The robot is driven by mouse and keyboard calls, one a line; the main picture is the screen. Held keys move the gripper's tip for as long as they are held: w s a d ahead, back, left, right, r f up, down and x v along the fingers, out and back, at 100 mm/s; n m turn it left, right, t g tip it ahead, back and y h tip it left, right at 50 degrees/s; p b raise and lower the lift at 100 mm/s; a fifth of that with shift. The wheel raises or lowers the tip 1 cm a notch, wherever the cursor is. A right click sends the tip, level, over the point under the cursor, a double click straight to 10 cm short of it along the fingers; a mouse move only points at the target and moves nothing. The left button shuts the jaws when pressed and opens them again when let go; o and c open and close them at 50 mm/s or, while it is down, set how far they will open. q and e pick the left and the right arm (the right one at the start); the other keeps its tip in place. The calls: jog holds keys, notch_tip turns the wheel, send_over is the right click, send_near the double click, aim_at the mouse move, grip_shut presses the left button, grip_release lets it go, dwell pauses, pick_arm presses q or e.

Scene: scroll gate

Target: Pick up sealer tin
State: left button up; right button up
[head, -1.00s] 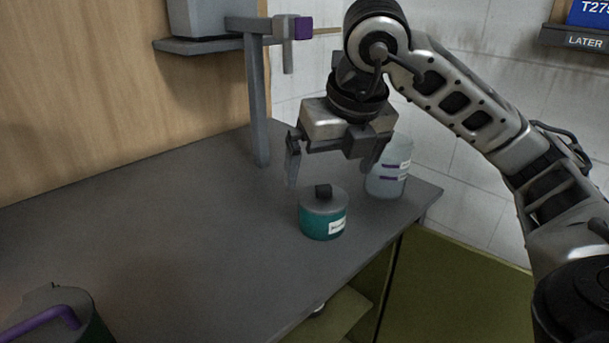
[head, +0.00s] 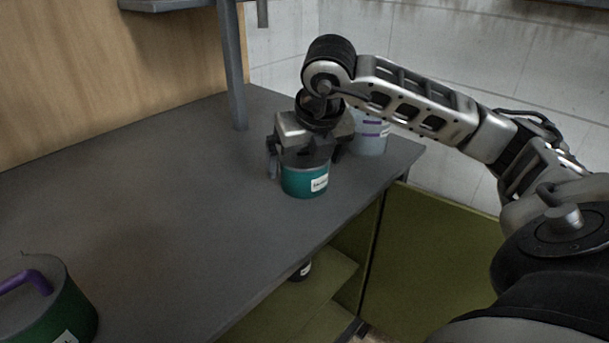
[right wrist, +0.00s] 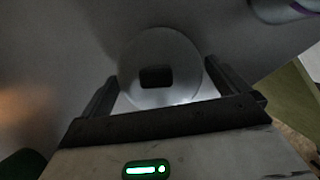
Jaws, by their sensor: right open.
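The sealer tin (head: 304,181) is a short teal tin with a white label and a grey lid. It stands upright on the grey bench near its front edge. My right gripper (head: 305,168) is right above it, open, with its fingers pointing down on either side of the tin's top. In the right wrist view the round grey lid with its dark knob (right wrist: 156,77) lies between the two open fingers (right wrist: 163,95). I cannot tell whether the fingers touch the tin. My left gripper is not in view.
A translucent container with purple marks (head: 371,136) stands just behind and right of the tin. A green can with a purple handle (head: 45,304) is at the near left. A grey post (head: 234,75) rises behind. The bench's middle (head: 150,190) is clear.

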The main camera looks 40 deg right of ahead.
jog(key=shift+x, duration=1.35)
jog(key=c, duration=1.1)
jog(key=shift+r, duration=0.1)
